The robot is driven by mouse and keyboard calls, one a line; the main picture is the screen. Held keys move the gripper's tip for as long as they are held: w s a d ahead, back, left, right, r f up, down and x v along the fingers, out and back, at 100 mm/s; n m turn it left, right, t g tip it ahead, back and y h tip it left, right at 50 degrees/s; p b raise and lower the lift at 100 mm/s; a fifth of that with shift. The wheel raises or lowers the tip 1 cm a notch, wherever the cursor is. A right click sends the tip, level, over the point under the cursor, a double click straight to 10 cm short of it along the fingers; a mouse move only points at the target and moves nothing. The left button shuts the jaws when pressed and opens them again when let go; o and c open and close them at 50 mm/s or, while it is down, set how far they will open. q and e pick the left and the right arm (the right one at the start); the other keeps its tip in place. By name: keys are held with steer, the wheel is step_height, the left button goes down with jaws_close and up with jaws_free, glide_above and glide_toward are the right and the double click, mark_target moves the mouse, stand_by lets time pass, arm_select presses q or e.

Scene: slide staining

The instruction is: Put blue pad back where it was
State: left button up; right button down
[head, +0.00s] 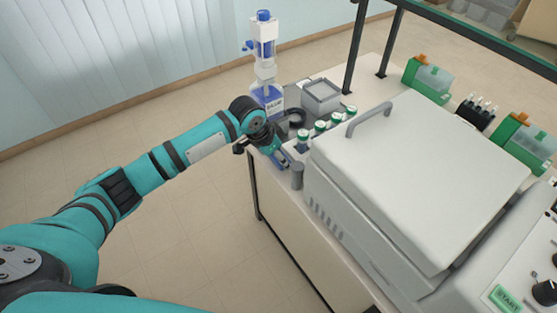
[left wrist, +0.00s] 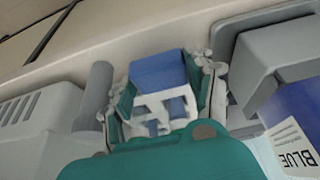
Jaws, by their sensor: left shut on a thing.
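My left gripper (head: 280,155) is at the near left corner of the bench, between the blue-labelled bottle and the large white machine. In the left wrist view the gripper (left wrist: 166,85) is shut on the blue pad (left wrist: 158,68), with a finger on each side of it. The pad is a plain blue block, partly covered by the white gripper parts. In the head view the pad is mostly hidden by the gripper. I cannot tell whether the pad touches the bench. My right gripper is in neither view.
The bottle (head: 268,98) and an open grey box (head: 321,95) stand behind the gripper. Several green-capped vials (head: 303,138) stand to its right. A short grey post (head: 297,177) is close by. The white machine (head: 420,175) fills the bench's middle. Open floor lies left.

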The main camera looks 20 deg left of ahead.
arm_select(q)
steer(key=shift+f, duration=1.2)
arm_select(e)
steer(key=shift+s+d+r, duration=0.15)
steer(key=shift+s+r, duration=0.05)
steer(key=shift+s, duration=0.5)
arm_select(q)
steer(key=shift+f, duration=0.1)
steer(key=o, duration=1)
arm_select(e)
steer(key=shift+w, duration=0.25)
arm_select(q)
steer(key=shift+r, duration=0.2)
steer(key=b+v, duration=0.1)
steer(key=v, duration=1)
steer(key=shift+s+a+r, duration=0.1)
steer(key=shift+s+r, duration=0.05)
steer(key=shift+r, duration=0.25)
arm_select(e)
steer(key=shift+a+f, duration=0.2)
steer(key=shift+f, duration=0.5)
